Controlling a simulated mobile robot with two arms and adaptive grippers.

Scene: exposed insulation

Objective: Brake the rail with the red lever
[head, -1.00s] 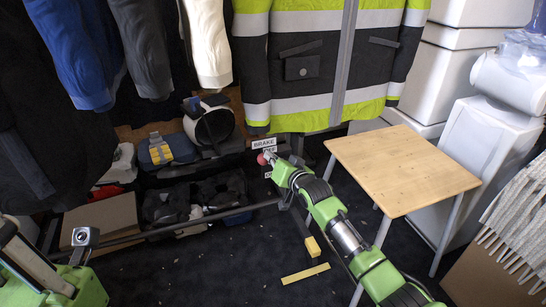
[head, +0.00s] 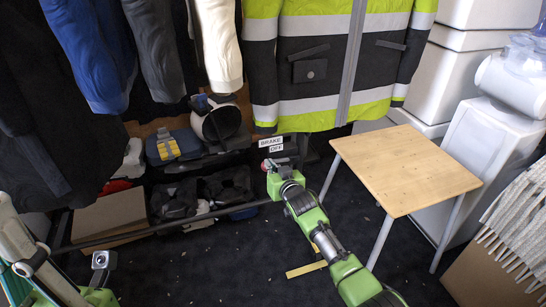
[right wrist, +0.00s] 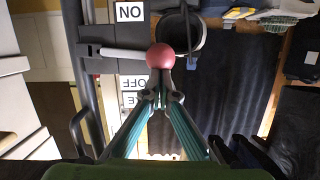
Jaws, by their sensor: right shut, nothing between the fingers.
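The lever's red round knob (right wrist: 160,56) sits at the end of a pale straight bar (right wrist: 122,53) in the right wrist view. The bar joins a dark post (right wrist: 87,50). In the head view the knob (head: 265,165) shows small beside my right gripper. My right gripper (right wrist: 163,84) is shut and empty, its tips just at the knob; I cannot tell whether they touch. An ON label (right wrist: 129,12) and an OFF label (right wrist: 132,82) appear upside down either side of the bar. BRAKE (head: 271,142) and OFF (head: 276,149) labels show in the head view.
A small wooden table (head: 400,170) stands right of my right arm. A dark horizontal rail (head: 170,233) runs low at the left. Clothes and a hi-vis jacket (head: 335,60) hang behind. A yellow strip (head: 305,269) lies on the dark floor.

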